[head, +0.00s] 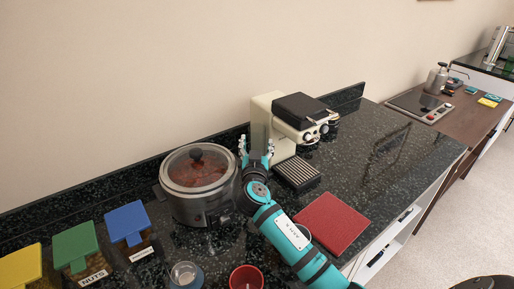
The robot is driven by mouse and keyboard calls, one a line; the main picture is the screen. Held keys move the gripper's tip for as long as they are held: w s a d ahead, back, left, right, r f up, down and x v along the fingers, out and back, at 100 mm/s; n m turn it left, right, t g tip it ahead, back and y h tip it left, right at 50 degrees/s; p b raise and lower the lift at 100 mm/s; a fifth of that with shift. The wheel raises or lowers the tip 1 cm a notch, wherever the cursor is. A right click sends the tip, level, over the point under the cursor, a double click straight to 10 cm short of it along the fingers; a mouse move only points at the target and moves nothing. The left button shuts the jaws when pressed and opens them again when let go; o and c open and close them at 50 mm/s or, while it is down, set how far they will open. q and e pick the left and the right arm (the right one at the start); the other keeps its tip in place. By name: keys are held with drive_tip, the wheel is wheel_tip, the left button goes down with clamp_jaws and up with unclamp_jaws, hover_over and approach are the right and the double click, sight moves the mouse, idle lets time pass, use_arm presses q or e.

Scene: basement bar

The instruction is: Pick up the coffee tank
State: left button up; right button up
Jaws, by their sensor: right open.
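A cream coffee machine (280,138) with a black top stands against the wall on the dark counter. Its coffee tank (260,133) looks like the grey, see-through part at the machine's left side; its lower part is hidden by my gripper. My right gripper (256,150) is open, its fingers pointing at the tank, one to each side in the picture. I cannot tell whether the fingers touch it. My left gripper is not in view.
A slow cooker (198,200) stands close to the left of my right gripper. A drip grille (297,173) and a red board (331,222) lie to the right. A red cup (247,278), a glass (186,275) and several lidded canisters (127,222) are in front and left. The counter's right part is clear.

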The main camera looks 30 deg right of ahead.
sight(257, 135)
drive_tip(key=shift+w+d+r+p, duration=0.15)
drive_tip(key=shift+w+r+p, duration=0.15)
drive_tip(key=p+x, duration=0.2)
drive_tip(key=x, duration=0.1)
drive_tip(key=shift+w+d+r, duration=0.1)
drive_tip(key=shift+w+r, duration=0.15)
drive_tip(key=shift+w, duration=0.05)
drive_tip(key=shift+w+d+f, duration=0.2)
drive_tip(key=shift+w+d, duration=0.05)
drive_tip(key=shift+w, duration=0.2)
drive_tip(key=shift+c, duration=0.9)
clamp_jaws()
